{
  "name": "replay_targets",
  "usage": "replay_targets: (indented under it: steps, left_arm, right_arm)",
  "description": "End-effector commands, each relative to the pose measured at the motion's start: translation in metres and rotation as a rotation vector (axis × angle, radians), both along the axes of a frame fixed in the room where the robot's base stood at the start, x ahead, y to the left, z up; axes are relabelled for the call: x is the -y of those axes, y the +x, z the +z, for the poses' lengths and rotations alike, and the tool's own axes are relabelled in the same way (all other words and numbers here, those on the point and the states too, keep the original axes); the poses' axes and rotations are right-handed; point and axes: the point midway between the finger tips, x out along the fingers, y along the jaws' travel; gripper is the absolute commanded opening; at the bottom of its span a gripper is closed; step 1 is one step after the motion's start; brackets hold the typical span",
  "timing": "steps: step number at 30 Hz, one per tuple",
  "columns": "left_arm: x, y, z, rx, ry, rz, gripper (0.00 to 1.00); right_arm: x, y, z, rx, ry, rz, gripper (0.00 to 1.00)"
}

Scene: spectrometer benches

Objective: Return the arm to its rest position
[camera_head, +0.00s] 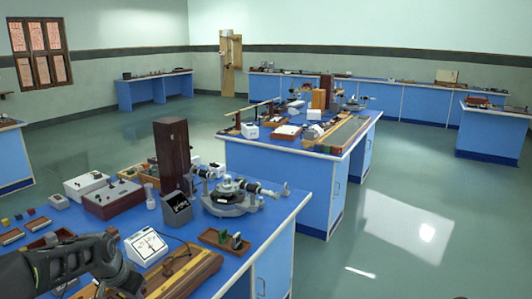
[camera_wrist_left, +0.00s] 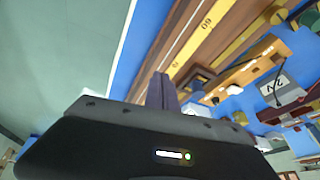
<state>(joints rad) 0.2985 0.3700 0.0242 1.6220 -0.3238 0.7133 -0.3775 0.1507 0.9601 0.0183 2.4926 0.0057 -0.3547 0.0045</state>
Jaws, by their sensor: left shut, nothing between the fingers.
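My left arm (camera_head: 60,266) comes in low from the left in the head view, over the near blue bench (camera_head: 262,240). In the left wrist view my left gripper (camera_wrist_left: 160,88) is shut and empty, its dark fingers together at the middle. It is over the bench edge beside a wooden board with a yellow scale (camera_wrist_left: 203,38). The fingertips are hard to make out in the head view. My right arm and gripper are in neither view.
The near bench holds a white meter (camera_head: 146,246), a wooden board (camera_head: 185,272), a spectrometer (camera_head: 232,196), a tall dark wooden box (camera_head: 172,153) and a small tray (camera_head: 224,240). A second blue bench (camera_head: 290,153) stands behind. The floor (camera_head: 405,215) at right is clear.

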Motion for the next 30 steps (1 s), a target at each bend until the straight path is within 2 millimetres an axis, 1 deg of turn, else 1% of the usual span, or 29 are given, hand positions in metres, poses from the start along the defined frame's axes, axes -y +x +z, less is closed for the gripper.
replay_targets:
  steps: [1, 2, 3, 5, 6, 8, 9, 11, 12, 14, 15, 17, 18, 20, 21, 24, 27, 30]
  left_arm:
    - [0.016, 0.001, -0.02, 0.011, -0.035, 0.014, 0.0]
    - [0.026, 0.002, -0.03, 0.023, -0.056, 0.03, 0.0]
    - [0.04, 0.002, -0.047, 0.034, -0.089, 0.048, 0.0]
    - [0.066, -0.001, -0.075, 0.046, -0.145, 0.082, 0.0]
    - [0.086, -0.007, -0.097, 0.049, -0.185, 0.108, 0.0]
    - [0.117, -0.022, -0.13, 0.045, -0.249, 0.153, 0.0]
    - [0.138, -0.036, -0.153, 0.037, -0.288, 0.187, 0.0]
    - [0.168, -0.062, -0.183, 0.015, -0.341, 0.237, 0.0]
    - [0.187, -0.082, -0.202, -0.006, -0.37, 0.267, 0.0]
    - [0.212, -0.117, -0.228, -0.045, -0.403, 0.311, 0.0]
    - [0.227, -0.142, -0.242, -0.077, -0.419, 0.335, 0.0]
    - [0.247, -0.182, -0.26, -0.129, -0.433, 0.36, 0.0]
    - [0.257, -0.207, -0.269, -0.167, -0.436, 0.368, 0.0]
    - [0.27, -0.242, -0.279, -0.223, -0.435, 0.37, 0.0]
    - [0.277, -0.262, -0.284, -0.261, -0.433, 0.364, 0.0]
    - [0.289, -0.301, -0.291, -0.342, -0.426, 0.344, 0.0]
    - [0.297, -0.32, -0.296, -0.384, -0.422, 0.325, 0.0]
    - [0.301, -0.324, -0.298, -0.395, -0.421, 0.315, 0.0]
  right_arm:
    - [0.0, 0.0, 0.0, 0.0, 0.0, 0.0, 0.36]
    - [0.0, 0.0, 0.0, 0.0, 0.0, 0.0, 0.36]
    - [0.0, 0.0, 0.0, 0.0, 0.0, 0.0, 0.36]
    - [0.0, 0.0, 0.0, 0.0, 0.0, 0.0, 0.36]
    - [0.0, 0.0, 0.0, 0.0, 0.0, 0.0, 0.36]
    - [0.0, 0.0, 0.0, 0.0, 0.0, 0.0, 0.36]
    - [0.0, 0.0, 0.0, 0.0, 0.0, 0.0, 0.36]
    - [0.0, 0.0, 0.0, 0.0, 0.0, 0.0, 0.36]
    - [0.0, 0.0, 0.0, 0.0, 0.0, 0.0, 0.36]
    - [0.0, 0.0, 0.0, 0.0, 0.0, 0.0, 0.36]
    - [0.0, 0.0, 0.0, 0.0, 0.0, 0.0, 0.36]
    - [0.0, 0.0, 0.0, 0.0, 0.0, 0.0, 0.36]
    - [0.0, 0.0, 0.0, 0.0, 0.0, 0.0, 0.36]
    - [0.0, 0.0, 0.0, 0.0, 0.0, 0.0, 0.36]
    - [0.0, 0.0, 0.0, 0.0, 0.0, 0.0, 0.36]
    - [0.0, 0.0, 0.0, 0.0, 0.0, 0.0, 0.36]
    - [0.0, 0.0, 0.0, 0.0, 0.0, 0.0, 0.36]
    - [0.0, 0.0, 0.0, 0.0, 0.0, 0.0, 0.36]
